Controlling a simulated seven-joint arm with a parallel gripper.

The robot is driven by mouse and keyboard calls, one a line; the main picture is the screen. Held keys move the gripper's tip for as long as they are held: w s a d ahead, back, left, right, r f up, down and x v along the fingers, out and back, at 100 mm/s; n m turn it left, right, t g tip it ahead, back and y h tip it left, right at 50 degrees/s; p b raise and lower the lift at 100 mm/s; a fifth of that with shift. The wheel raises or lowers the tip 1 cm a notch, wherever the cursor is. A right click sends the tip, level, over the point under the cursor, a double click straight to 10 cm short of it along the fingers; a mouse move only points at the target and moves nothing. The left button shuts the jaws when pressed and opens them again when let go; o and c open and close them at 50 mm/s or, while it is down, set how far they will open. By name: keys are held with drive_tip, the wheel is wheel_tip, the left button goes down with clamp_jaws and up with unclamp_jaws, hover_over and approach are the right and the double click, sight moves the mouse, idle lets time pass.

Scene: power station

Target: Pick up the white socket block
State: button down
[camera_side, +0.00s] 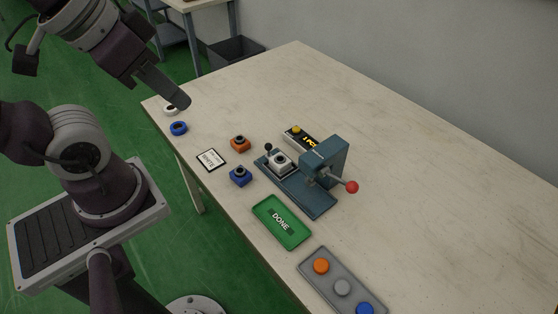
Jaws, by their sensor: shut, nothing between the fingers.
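The white socket block (280,161) sits on the bed of a blue-grey press-like fixture (312,195), at its left end. A dark round opening shows on its top. My gripper (181,101) is shut and empty, above the far left part of the table. It is well up and to the left of the white block, apart from it. An orange block (240,143) and a blue block (240,176) of similar shape stand on the table to the left of the fixture.
The table's far right is clear.

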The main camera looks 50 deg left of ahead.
drive_tip(key=c, duration=2.2)
unclamp_jaws()
drive_tip(key=c, duration=0.8)
unclamp_jaws()
drive_tip(key=shift+o, duration=0.2)
drive_tip(key=m+g, duration=0.5)
drive_tip(key=m, duration=1.2)
hover_over(280, 159)
wheel_tip(280, 159, down, 25)
drive_tip(key=shift+m+g, duration=0.3)
drive_tip(key=shift+m, duration=0.2)
wheel_tip(280, 159, down, 8)
drive_tip(key=shift+f, duration=0.1)
